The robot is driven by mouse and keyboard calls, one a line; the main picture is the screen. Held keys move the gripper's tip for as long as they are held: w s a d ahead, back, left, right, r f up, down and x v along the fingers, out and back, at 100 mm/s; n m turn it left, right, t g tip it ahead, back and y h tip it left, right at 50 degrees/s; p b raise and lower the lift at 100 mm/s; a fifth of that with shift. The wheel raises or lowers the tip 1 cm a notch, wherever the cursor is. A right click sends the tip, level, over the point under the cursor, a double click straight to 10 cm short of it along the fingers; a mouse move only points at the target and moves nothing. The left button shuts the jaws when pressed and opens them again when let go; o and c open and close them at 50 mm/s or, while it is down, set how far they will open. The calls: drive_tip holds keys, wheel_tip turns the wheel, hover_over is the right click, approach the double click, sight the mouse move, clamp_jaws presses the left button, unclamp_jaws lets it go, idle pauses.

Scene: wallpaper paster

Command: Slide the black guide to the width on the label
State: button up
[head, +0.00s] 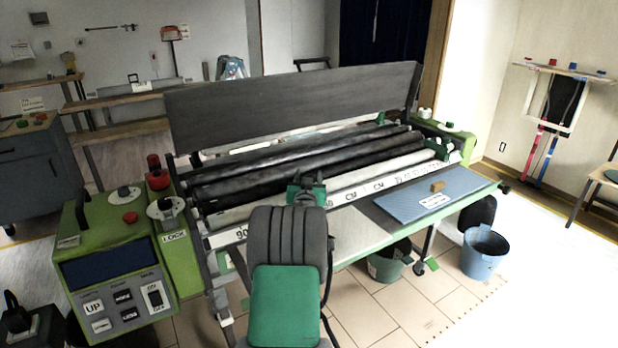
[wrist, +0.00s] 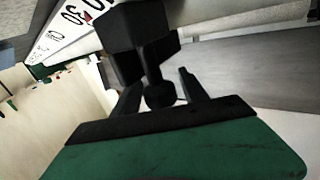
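The black guide (wrist: 140,35) is a dark block with a round knob below it in the wrist view. My gripper (wrist: 160,85) has one finger on each side of the knob, with visible gaps, so it looks open around it. In the head view a dark block with green parts (head: 306,190), apparently the guide, sits on the white scale (head: 365,189) just beyond my arm, which hides my fingers. Scale numbers also show at the upper left of the wrist view (wrist: 70,25). A small white label (head: 435,201) lies on the blue board; its text is too small to read.
The blue board (head: 400,203), with a small brown block (head: 437,186) on it, lies on the machine's right front. Black rollers (head: 300,160) run behind the scale. A green control box (head: 110,265) stands at left. Buckets (head: 484,254) stand on the floor at right.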

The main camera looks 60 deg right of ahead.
drive_tip(key=v, duration=0.7)
drive_tip(key=shift+a, duration=0.4)
drive_tip(key=shift+s, duration=0.15)
